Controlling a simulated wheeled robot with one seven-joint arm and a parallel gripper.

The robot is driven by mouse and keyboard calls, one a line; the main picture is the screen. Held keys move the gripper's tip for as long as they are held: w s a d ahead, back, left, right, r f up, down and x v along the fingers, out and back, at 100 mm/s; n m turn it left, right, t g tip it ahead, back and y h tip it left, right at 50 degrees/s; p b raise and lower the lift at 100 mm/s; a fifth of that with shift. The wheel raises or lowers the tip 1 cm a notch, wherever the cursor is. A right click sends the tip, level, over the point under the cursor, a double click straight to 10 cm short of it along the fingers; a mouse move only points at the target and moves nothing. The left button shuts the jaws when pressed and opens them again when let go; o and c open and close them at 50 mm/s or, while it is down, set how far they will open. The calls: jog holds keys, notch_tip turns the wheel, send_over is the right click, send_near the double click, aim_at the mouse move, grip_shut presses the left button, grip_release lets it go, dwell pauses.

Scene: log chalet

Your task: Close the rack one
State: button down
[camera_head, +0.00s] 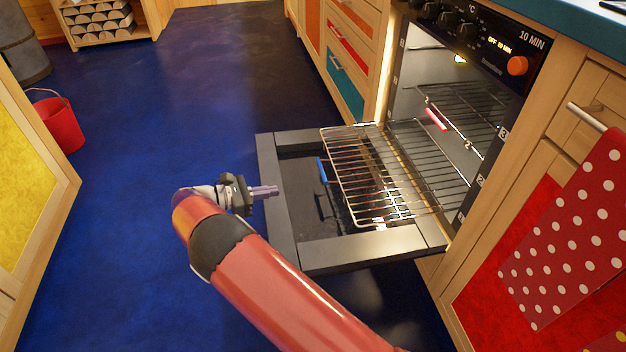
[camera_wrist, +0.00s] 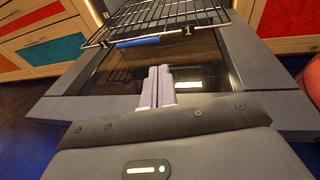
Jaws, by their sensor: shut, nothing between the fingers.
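The oven (camera_head: 440,60) has its dark door (camera_head: 350,250) folded down flat. A wire rack (camera_head: 375,160) with a blue bar (camera_head: 321,170) at its front edge is pulled out over the door. In the wrist view this rack (camera_wrist: 180,14) runs across the top, with its blue bar (camera_wrist: 138,41) and a small tag that seems to read 1. My gripper (camera_head: 277,191) is shut and empty, above the door's outer edge, in front of the rack and apart from it. In the wrist view its closed fingers (camera_wrist: 158,86) point toward the rack's front edge.
A second rack with a red bar (camera_head: 436,119) sits inside the oven, higher up. A red polka-dot towel (camera_head: 570,235) hangs right of the oven. Drawers (camera_head: 348,45) stand left of it. The blue floor (camera_head: 170,110) is clear; a red bucket (camera_head: 60,122) stands far left.

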aim_at(425, 171)
jog(key=shift+w+f, duration=0.1)
jog(key=shift+f, duration=0.1)
jog(key=x, duration=1.3)
jog(key=shift+w+d+r+b, duration=0.15)
jog(key=shift+w+d+b, duration=0.05)
jog(key=shift+d+b, duration=0.15)
jog(key=shift+d, duration=0.1)
jog(key=w+d, duration=0.3)
jog(key=d, duration=0.7)
jog(key=w+d, duration=0.3)
jog(key=d, duration=0.8)
jog(key=w+d, duration=0.3)
jog(key=d, duration=0.8)
jog(key=shift+w+d+p, duration=0.2)
jog(key=shift+d+p, duration=0.05)
jog(key=shift+p, duration=0.1)
jog(key=shift+w+d+r, duration=0.1)
jog(key=shift+w+d, duration=0.05)
jog(key=shift+d, duration=0.3)
jog(key=shift+d+r, duration=0.1)
